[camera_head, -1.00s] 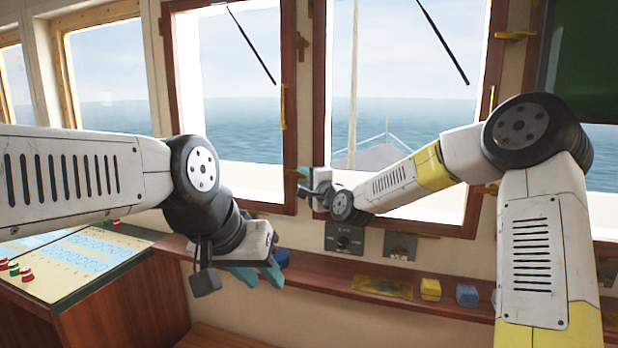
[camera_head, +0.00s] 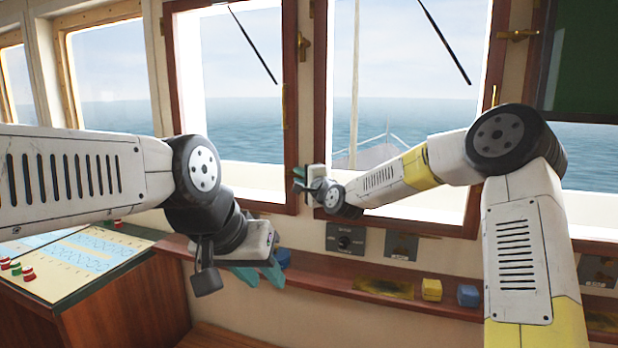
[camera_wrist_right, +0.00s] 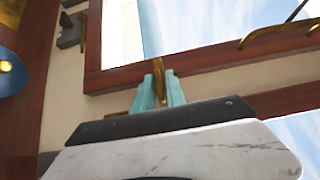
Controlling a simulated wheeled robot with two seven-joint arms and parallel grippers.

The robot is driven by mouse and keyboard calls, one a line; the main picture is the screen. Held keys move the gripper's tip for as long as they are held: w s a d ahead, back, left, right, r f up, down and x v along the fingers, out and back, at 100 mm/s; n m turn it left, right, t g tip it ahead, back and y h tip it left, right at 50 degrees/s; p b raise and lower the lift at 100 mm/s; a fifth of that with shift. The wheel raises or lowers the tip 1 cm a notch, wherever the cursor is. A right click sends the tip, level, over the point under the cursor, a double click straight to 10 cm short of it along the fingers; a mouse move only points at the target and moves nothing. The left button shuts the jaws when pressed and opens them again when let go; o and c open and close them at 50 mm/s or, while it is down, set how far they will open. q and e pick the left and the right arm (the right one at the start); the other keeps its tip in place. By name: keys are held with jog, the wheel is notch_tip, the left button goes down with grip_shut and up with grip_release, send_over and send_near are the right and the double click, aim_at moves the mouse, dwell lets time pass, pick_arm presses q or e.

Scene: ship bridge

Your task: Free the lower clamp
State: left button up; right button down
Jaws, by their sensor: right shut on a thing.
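The lower clamp is a brass handle (camera_wrist_right: 158,70) at the lower corner of a wooden window frame, seen in the right wrist view. My right gripper (camera_wrist_right: 160,88) has its teal fingers on either side of this handle and is shut on it. In the head view my right gripper (camera_head: 299,180) is at the post between the two front windows, and the clamp is mostly hidden there. My left gripper (camera_head: 262,274) hangs low over the shelf, its teal fingers apart and empty.
Another brass clamp (camera_head: 303,46) is higher on the same post. A wooden shelf (camera_head: 330,280) runs below the windows, with a yellow block (camera_head: 432,290) and a blue block (camera_head: 468,296) on it. A console (camera_head: 85,262) stands at left.

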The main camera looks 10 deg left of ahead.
jog(key=shift+a+r+n+g+h, duration=0.1)
jog(key=shift+r+n+g+h, duration=0.05)
jog(key=shift+n+g+h, duration=0.8)
jog(key=n+g+h, duration=0.2)
jog(key=n, duration=0.1)
jog(key=shift+s+a+h, duration=0.1)
jog(key=shift+a+h, duration=0.05)
jog(key=shift+h, duration=0.2)
jog(key=n+g+h, duration=0.1)
jog(key=n+h, duration=0.1)
jog(key=h, duration=0.1)
jog(key=shift+d+f+n+g+h, duration=0.15)
jog(key=shift+n+g+h, duration=0.3)
jog(key=shift+h, duration=0.55)
jog(key=shift+d+f+n+g+h, duration=0.1)
jog(key=shift+n+g+h, duration=0.1)
jog(key=shift+n+h, duration=0.6)
jog(key=shift+h, duration=0.3)
jog(key=c, duration=1.5)
grip_release()
jog(key=shift+o, duration=0.2)
jog(key=shift+r, duration=0.15)
